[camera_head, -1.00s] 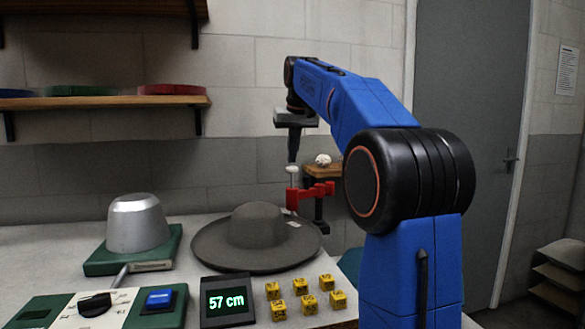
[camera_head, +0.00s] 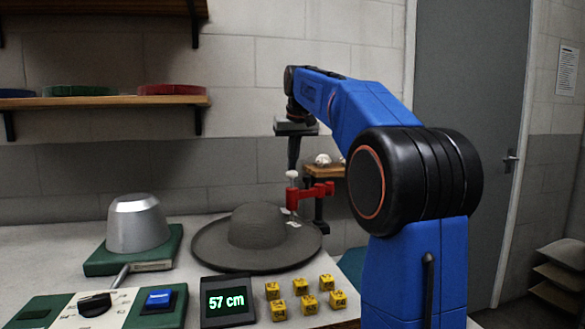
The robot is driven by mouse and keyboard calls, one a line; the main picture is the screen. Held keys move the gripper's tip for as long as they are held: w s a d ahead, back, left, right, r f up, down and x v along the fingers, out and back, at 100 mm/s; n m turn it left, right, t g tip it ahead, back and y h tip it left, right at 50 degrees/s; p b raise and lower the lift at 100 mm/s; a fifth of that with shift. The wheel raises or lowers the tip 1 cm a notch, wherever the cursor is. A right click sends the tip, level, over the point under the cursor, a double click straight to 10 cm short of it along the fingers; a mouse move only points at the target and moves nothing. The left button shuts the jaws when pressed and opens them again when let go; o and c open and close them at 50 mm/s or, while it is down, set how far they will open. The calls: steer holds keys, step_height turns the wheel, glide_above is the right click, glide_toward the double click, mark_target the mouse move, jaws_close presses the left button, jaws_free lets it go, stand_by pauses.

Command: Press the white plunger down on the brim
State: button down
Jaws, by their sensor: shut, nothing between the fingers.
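The grey hat (camera_head: 256,229) lies on the bench with its wide brim spread. A small white tag (camera_head: 294,224) shows on the right side of the brim. The white plunger (camera_head: 292,175) stands upright in a red holder (camera_head: 314,192) above that side of the brim. A small pale end shows below the holder, and I cannot tell whether it touches the brim. My gripper (camera_head: 292,167) is shut and points straight down onto the plunger's white top. It looks to be touching the top.
A metal hat block (camera_head: 136,223) stands on a green base at left. A small wooden shelf (camera_head: 326,170) is behind the holder.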

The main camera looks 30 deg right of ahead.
steer(key=shift+f, duration=1.3)
stand_by(0.4)
step_height(320, 180, up, 11)
stand_by(1.4)
steer(key=shift+r, duration=0.1)
stand_by(0.3)
